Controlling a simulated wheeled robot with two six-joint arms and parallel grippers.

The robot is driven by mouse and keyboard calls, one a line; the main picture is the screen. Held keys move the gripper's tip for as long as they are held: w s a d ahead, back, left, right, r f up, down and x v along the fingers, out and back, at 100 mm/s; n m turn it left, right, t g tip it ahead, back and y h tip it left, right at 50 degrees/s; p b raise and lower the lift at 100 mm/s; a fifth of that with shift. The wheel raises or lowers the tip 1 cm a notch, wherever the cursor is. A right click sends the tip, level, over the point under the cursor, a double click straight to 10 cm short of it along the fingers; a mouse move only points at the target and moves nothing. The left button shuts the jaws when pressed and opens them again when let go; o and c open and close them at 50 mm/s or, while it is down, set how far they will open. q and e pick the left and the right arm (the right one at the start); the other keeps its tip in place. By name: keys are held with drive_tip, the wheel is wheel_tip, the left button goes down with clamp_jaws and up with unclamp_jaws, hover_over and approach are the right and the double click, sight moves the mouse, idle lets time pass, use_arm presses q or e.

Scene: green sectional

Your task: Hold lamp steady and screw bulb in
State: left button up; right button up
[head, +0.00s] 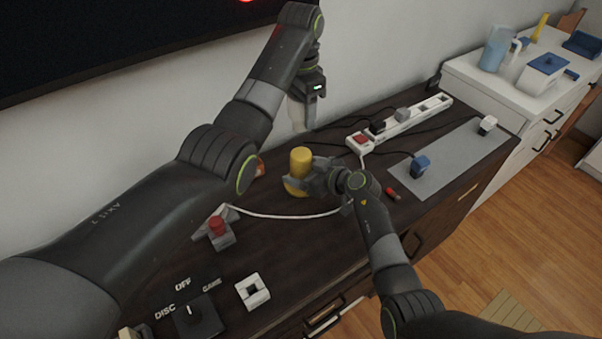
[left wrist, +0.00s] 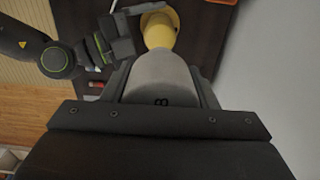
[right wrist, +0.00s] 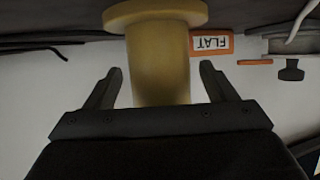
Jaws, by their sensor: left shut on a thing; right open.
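The yellow lamp (head: 299,172) stands upright on the dark cabinet top. It also shows beyond the bulb in the left wrist view (left wrist: 159,30). My left gripper (head: 301,100) is shut on a pale grey bulb (left wrist: 160,85), marked with an 8, and holds it above the lamp. A gap shows between bulb and lamp in the head view. My right gripper (head: 318,179) is open at the lamp. In the right wrist view the lamp's yellow body (right wrist: 158,70) stands between the two fingers, with visible space at each side. The lamp's socket opening is not clearly visible.
A white power strip (head: 410,122) with plugs lies behind right. A grey mat (head: 448,152) holds a blue block (head: 421,166). A red-topped switch (head: 217,228), a white cable and a dial (head: 198,315) are nearer left. An orange FLAT label (right wrist: 211,43) is behind the lamp.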

sight(301, 127)
drive_tip(key=shift+w+a+f, duration=0.25)
drive_tip(key=shift+w+a, duration=0.15)
drive_tip(key=shift+a, duration=0.1)
drive_tip(key=c, duration=1.5)
use_arm(q)
drive_tip(key=shift+f, duration=2.5)
use_arm(e)
drive_tip(key=shift+o, duration=0.2)
